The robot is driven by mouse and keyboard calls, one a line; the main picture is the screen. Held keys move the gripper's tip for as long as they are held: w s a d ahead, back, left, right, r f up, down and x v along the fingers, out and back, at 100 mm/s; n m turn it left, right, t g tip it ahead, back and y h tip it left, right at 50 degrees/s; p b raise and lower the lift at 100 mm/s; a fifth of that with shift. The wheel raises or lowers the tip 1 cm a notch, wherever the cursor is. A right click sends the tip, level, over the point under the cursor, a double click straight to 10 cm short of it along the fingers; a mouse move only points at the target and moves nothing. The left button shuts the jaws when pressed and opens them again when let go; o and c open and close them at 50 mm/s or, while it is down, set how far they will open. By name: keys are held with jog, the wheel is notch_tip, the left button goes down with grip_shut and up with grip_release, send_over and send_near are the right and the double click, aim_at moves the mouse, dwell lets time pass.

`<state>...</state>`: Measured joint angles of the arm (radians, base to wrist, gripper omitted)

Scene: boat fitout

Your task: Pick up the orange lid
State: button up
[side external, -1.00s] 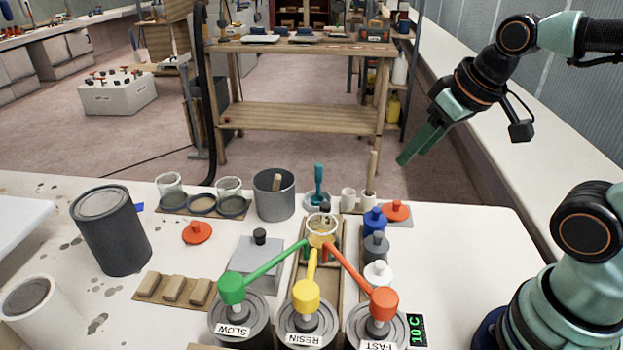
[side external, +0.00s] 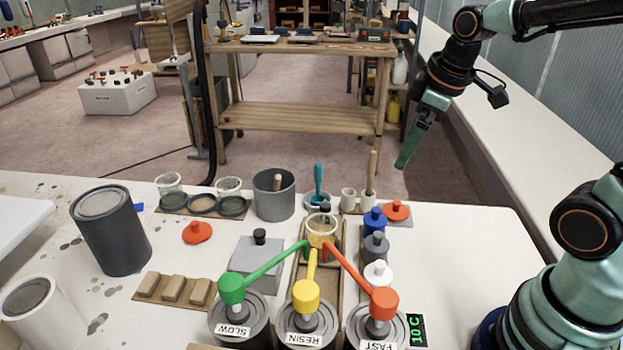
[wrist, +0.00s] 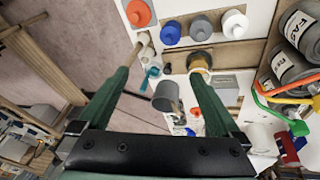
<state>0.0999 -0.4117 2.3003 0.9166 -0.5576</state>
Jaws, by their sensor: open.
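Two round orange lids with knobs show in the side view. One orange lid (side external: 197,233) lies flat on the white table at left of centre. The other orange lid (side external: 396,211) sits at the back right, behind the blue bottle. An orange lid also shows at the top of the wrist view (wrist: 138,13). My gripper (side external: 404,160) hangs above and behind the table's back right, clear of both lids. In the wrist view my gripper (wrist: 160,76) has its green fingers wide apart with nothing held between them.
Blue (side external: 375,220), grey (side external: 376,246) and white (side external: 378,273) bottles stand in a row near the right lid. A clear cup (side external: 322,232) sits under the coloured pump spouts. A grey pot (side external: 273,195) stands at the back. The table's right part is clear.

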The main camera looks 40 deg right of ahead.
jog(key=w+d+f+n+g, duration=0.2)
jog(key=w+d+f+n, duration=0.2)
jog(key=n, duration=0.1)
jog(key=n+g, duration=0.2)
jog(key=n, duration=0.5)
send_over(397, 202)
notch_tip(397, 202, down, 7)
notch_tip(397, 202, down, 12)
jog(key=shift+r, duration=0.15)
jog(key=c, duration=1.1)
jog(key=shift+r, duration=0.15)
